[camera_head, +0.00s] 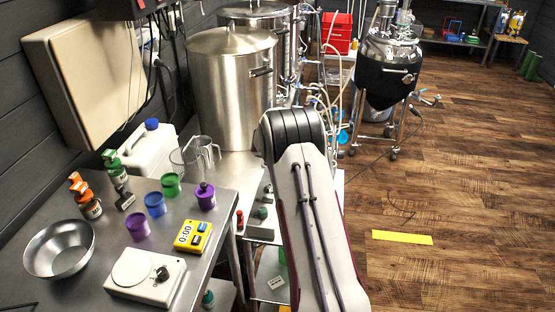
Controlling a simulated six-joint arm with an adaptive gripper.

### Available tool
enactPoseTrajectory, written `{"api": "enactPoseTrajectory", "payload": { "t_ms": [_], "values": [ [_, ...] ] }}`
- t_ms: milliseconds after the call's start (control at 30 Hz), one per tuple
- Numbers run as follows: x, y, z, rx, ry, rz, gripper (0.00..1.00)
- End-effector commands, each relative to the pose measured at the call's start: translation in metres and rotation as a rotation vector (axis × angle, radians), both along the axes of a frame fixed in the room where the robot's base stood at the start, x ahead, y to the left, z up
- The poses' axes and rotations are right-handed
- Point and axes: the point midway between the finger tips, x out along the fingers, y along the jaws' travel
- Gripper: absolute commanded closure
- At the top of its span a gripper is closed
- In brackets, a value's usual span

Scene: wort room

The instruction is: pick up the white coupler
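I cannot make out a white coupler in the head view; it may be hidden or too small to tell. My arm (308,215) rises through the lower middle of the picture and covers part of the area beside the steel table. My gripper is not in view.
The steel table (206,226) holds a steel bowl (60,250), a white stirrer plate (146,277), a yellow timer (193,236), coloured cups, bottles and a white canister (148,150). Steel kettles (231,85) stand behind. The wooden floor (470,200) at right is mostly clear.

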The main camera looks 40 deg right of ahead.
Motion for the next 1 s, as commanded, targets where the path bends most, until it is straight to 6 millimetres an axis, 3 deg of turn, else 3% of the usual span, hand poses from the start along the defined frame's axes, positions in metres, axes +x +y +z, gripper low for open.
{"api": "enactPoseTrajectory", "payload": {
  "t_ms": [633, 800, 1000],
  "values": [
    [0.0021, -0.0024, -0.003, -0.001, 0.0, 0.001, 0.53],
    [0.0021, -0.0023, -0.003, -0.001, 0.0, 0.001, 0.94],
    [0.0022, -0.0023, -0.0028, -0.001, 0.0, 0.001, 0.95]
  ]
}}
